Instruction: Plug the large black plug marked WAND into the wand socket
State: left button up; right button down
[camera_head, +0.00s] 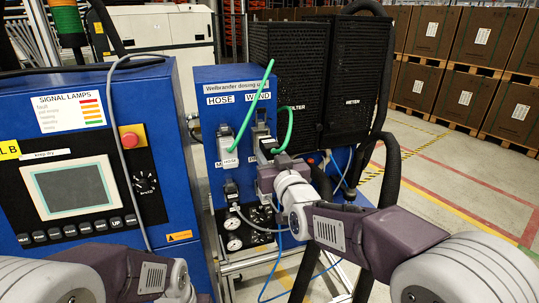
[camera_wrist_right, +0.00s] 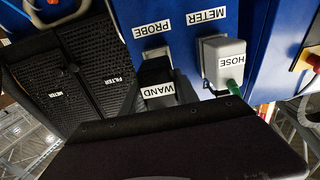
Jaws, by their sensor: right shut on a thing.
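The blue dosing unit (camera_head: 206,88) stands in the middle of the head view, with HOSE and WAND labels on its front. The black WAND plug (camera_head: 262,142) is at the panel below the WAND label, a green cable rising from it. It also shows in the right wrist view (camera_wrist_right: 158,76), beneath the PROBE label. My right gripper (camera_head: 266,172) is shut on this plug from the front. The socket is hidden behind the plug, and I cannot tell how deeply the plug sits. My left arm shows low at the left; its gripper is not visible.
A grey HOSE plug (camera_head: 226,147) with a green cable sits just left of the WAND plug. Smaller connectors, gauges (camera_head: 233,224) and loose hoses lie below. A blue control cabinet (camera_head: 182,150) stands left; black filter housings (camera_head: 290,80) stand behind right.

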jog(key=shift+w+a, duration=0.1)
jog(key=shift+w, duration=0.1)
jog(key=shift+w+a, duration=0.1)
jog(key=shift+w, duration=0.25)
jog(key=shift+w+a, duration=0.15)
jog(key=shift+w, duration=0.35)
dwell(0.4)
jog(key=shift+w+a, duration=0.1)
jog(key=shift+w, duration=0.15)
jog(key=shift+w, duration=0.25)
jog(key=shift+w+a+r, duration=0.1)
jog(key=shift+w+a, duration=0.05)
jog(key=shift+w, duration=0.1)
dwell(1.1)
